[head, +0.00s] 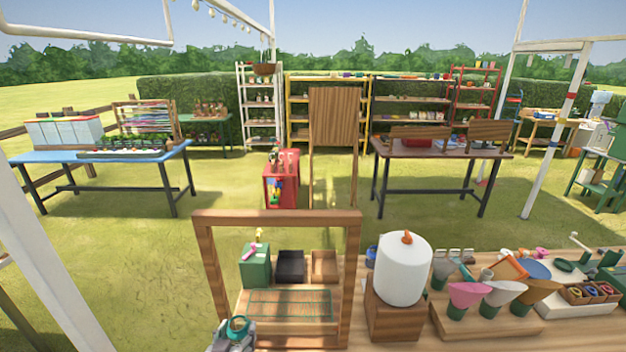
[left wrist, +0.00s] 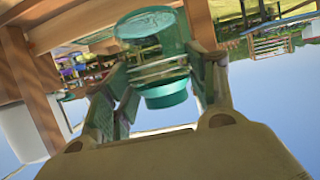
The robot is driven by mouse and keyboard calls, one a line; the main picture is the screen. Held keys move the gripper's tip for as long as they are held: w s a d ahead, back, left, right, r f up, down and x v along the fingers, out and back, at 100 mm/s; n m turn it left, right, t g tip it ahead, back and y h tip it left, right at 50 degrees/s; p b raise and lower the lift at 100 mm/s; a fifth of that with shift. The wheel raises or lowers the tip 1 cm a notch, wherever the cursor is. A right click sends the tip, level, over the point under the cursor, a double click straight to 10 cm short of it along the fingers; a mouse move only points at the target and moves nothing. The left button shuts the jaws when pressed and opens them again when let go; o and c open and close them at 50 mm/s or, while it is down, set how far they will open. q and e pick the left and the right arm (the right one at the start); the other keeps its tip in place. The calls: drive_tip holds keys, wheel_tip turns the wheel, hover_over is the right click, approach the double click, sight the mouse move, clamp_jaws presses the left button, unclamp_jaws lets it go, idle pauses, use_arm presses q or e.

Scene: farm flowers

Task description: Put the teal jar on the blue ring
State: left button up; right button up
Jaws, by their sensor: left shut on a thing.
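The teal jar (head: 238,327) is at the bottom of the head view, in front of the wooden frame's left post. My left gripper (head: 232,338) is shut on it. In the left wrist view the jar (left wrist: 165,95) sits between the fingers of my left gripper (left wrist: 162,72). Its two ends are teal, and the part between them looks clear. I cannot make out the blue ring for certain; a small blue object (head: 371,254) shows partly hidden beside the white tank. My right gripper is not in view.
A wooden frame (head: 203,255) stands around a low shelf with a green box (head: 255,266), a dark box (head: 290,266) and a wooden box. To the right are a white tank (head: 402,272) on a wooden block and several funnels (head: 502,294) in a stand.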

use_arm(q)
drive_tip(key=shift+d, duration=0.15)
drive_tip(key=shift+a, duration=0.2)
drive_tip(key=shift+a+f, duration=0.15)
drive_tip(key=shift+a, duration=0.75)
drive_tip(key=shift+a+f+b, duration=0.1)
drive_tip(key=shift+f+b, duration=1.65)
drive_tip(key=shift+b, duration=0.05)
drive_tip(key=shift+f, duration=0.1)
